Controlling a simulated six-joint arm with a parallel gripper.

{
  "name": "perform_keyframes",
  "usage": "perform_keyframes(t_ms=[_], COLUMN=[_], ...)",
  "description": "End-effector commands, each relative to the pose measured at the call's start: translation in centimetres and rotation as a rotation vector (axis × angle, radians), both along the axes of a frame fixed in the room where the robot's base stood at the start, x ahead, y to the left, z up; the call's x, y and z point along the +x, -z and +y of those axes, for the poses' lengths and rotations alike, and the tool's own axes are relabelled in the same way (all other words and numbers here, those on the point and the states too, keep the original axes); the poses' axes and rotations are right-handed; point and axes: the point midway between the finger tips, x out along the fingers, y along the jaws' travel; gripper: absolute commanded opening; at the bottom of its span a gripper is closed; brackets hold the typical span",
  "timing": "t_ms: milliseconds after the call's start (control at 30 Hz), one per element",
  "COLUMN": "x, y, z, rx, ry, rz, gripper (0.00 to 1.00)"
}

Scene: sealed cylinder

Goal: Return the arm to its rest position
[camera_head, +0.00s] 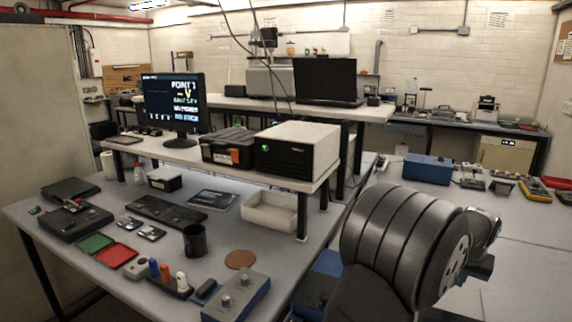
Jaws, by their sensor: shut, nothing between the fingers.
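My arm fills the lower right of the head view, with dark ribbed links and a round end plate with holes. It is raised in front of the right-hand bench. My gripper is not in view; its fingers are not visible past the arm links. A black cylinder (195,242) stands upright on the left workbench (150,270). A flat round brown disc (239,260) lies on the bench to its right, apart from it. My arm is well to the right of both and touches neither in this view.
A white tray (270,213) sits under the raised shelf (285,178), which carries a monitor (173,103). A blue case (427,169) stands on the right-hand bench.

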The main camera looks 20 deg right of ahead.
Motion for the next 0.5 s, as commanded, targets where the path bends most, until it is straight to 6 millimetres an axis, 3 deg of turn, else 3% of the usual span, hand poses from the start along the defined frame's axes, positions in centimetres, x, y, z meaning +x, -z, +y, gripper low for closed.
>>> perform_keyframes(t_ms=[100, 500], x=[0.6, -1.2], y=[-1.8, -9.4], z=[-0.9, 1.6], rx=[-0.005, -0.004], ry=[-0.001, 0.000], rz=[-0.002, -0.002], gripper=[0.00, 0.00])
